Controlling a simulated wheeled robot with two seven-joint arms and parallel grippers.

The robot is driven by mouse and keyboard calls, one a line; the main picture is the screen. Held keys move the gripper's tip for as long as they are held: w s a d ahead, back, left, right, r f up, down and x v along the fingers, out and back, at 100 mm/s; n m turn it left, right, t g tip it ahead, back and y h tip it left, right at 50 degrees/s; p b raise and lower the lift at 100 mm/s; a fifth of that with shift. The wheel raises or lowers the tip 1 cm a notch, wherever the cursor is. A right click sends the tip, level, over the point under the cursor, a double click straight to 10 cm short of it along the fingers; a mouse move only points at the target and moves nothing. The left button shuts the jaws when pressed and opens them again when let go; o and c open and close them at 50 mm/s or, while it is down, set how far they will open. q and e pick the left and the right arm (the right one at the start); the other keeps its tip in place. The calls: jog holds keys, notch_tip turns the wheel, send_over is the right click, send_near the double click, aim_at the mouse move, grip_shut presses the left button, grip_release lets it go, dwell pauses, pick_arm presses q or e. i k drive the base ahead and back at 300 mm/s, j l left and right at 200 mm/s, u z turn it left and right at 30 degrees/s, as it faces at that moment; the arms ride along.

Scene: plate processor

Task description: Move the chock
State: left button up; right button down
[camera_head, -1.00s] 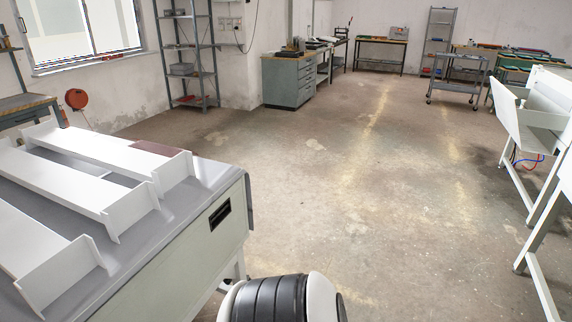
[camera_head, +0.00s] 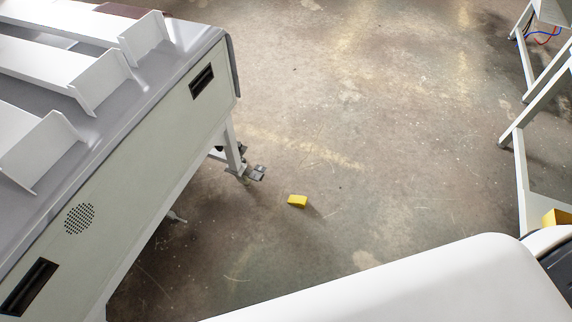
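A small yellow block (camera_head: 297,201), which looks like the chock, lies on the concrete floor. It is just to the right of a wheeled foot (camera_head: 250,173) under the cabinet, apart from it. A second yellow object (camera_head: 557,218) shows at the right edge, partly cut off and partly hidden behind my white arm. Neither of my grippers is in view. A white link of mine fills the bottom right.
A long light cabinet (camera_head: 130,160) with a grey top and white channel-shaped trays (camera_head: 45,145) stands at the left. A white metal frame (camera_head: 522,150) stands at the right. The floor (camera_head: 380,150) between them is mostly clear.

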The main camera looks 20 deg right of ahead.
aim_at(299, 201)
jog(key=z, duration=0.7)
jog(key=i+l, duration=0.15)
jog(key=u, duration=0.05)
